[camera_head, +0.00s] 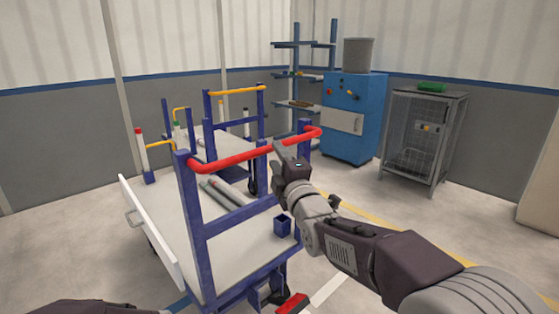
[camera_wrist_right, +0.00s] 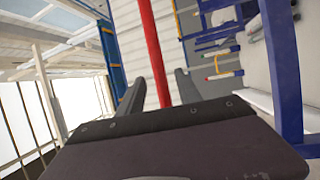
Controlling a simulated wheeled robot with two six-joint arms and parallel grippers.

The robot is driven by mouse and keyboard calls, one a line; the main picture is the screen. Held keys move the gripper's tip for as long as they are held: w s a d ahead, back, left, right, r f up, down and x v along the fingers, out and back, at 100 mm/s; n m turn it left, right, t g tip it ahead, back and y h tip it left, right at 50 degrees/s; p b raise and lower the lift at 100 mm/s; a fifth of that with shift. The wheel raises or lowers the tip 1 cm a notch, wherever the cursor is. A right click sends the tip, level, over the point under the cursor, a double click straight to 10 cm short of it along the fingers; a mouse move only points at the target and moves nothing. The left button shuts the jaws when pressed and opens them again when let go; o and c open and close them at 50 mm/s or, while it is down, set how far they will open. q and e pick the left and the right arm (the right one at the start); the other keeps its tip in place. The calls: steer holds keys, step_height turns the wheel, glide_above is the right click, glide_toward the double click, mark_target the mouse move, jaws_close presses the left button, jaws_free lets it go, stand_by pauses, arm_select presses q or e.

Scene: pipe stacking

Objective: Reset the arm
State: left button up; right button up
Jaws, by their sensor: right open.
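My right arm reaches in from the lower right in the head view, and its gripper (camera_head: 288,150) is up beside the right end of the cart's red handle bar (camera_head: 240,153). In the right wrist view the two dark fingers of the right gripper (camera_wrist_right: 158,88) stand apart, with the red bar (camera_wrist_right: 152,50) seen between or beyond them. I cannot tell whether they touch it. The gripper holds nothing that I can see. Of my left arm only a dark part shows at the bottom left of the head view; its gripper is out of the picture.
The blue-framed cart (camera_head: 195,230) has a white deck carrying grey pipes (camera_head: 222,190). A second cart with a yellow handle (camera_head: 236,91) stands behind. A blue cabinet (camera_head: 350,115), a wire cage (camera_head: 424,140) and blue shelving (camera_head: 297,75) line the back. Open floor lies at right.

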steer(key=shift+v, duration=0.85)
